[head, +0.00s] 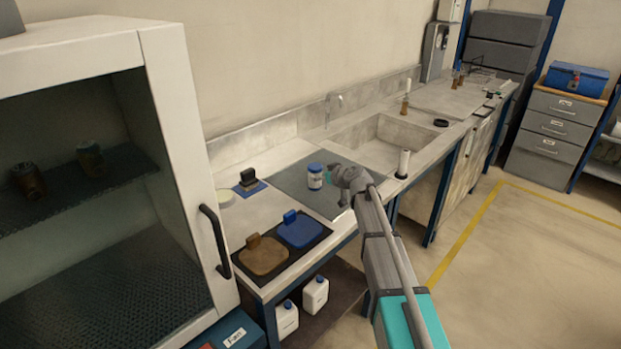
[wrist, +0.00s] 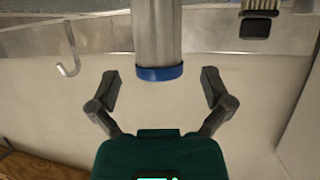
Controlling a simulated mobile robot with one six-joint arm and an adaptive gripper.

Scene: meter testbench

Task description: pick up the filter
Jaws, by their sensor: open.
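The filter appears to be the pale, upright cylinder with a blue cap (head: 315,177), standing on the dark grey mat. It also shows in the wrist view (wrist: 158,38), which looks upside down, with its blue end toward my gripper. My gripper (head: 329,175) is just right of it in the head view, at about its height. In the wrist view my gripper (wrist: 160,87) has its two fingers spread wide. The blue cap lies between them in the picture, with gaps on both sides. No contact shows.
A white cylinder on a dark base (head: 403,164) stands by the sink (head: 380,150). A black block on a blue base (head: 249,180) is at left. Brown (head: 263,256) and blue (head: 298,230) pieces lie in front. A cabinet (head: 180,120) stands at left.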

